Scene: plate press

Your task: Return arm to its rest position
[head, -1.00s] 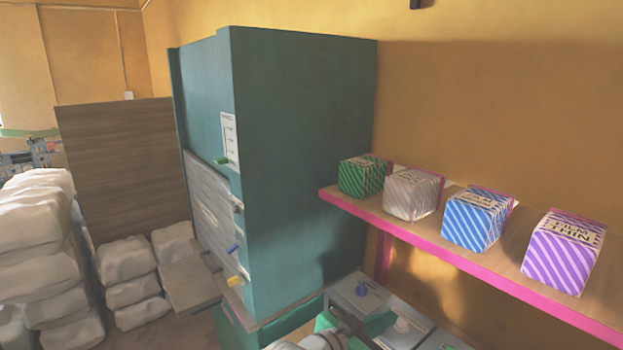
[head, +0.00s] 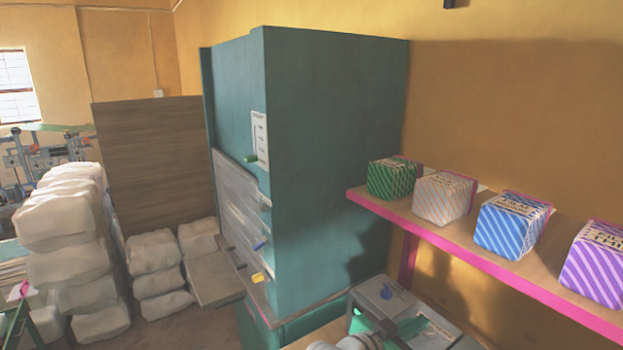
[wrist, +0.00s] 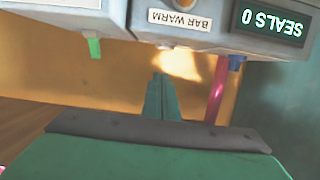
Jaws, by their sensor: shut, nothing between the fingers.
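My gripper (wrist: 158,80) shows in the wrist view, its two narrow green fingers close together and shut, with nothing between them. Its green body (wrist: 150,160) and a dark grey bar (wrist: 160,130) fill the bottom of that view. The wrist picture looks upside down. A grey machine housing (wrist: 115,18) with a "BAR WARM" label and a "SEALS 0" display lies along the top, apart from the fingertips. In the head view, pale parts of my arm (head: 348,343) show at the bottom edge; I cannot make out the gripper clearly there.
A tall teal cabinet (head: 325,170) stands in the middle. A pink-edged shelf (head: 480,255) with striped boxes runs along the right wall. White sacks (head: 60,225) are stacked at left before a wooden board (head: 150,160).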

